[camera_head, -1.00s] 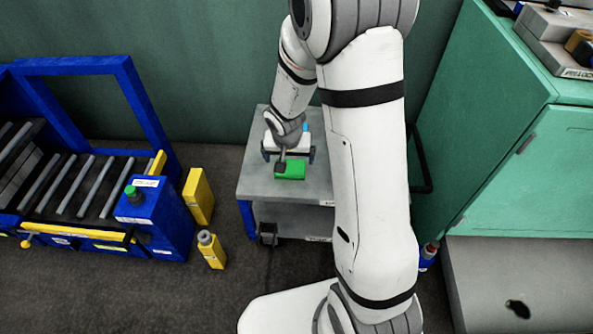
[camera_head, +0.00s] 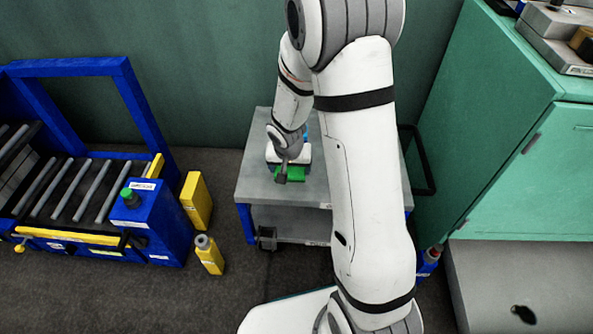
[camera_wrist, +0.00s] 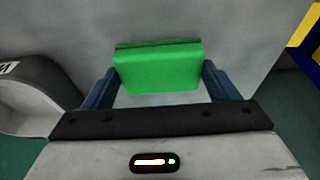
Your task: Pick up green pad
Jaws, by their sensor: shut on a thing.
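The green pad (camera_wrist: 158,68) is a bright green block between the two blue fingers of my gripper (camera_wrist: 158,88) in the wrist view. The fingers are shut on its left and right sides. In the head view the green pad (camera_head: 291,173) shows at the grey cart's top, partly covered by my wrist. My gripper (camera_head: 290,168) is over the cart top (camera_head: 258,188). I cannot tell whether the pad touches the cart top or is a little above it.
A blue roller conveyor (camera_head: 70,190) with a green-buttoned box (camera_head: 150,215) stands at the left. Yellow posts (camera_head: 197,200) stand beside it. A green cabinet (camera_head: 530,190) is close at the right. Dark floor (camera_head: 225,300) lies open in front of the cart.

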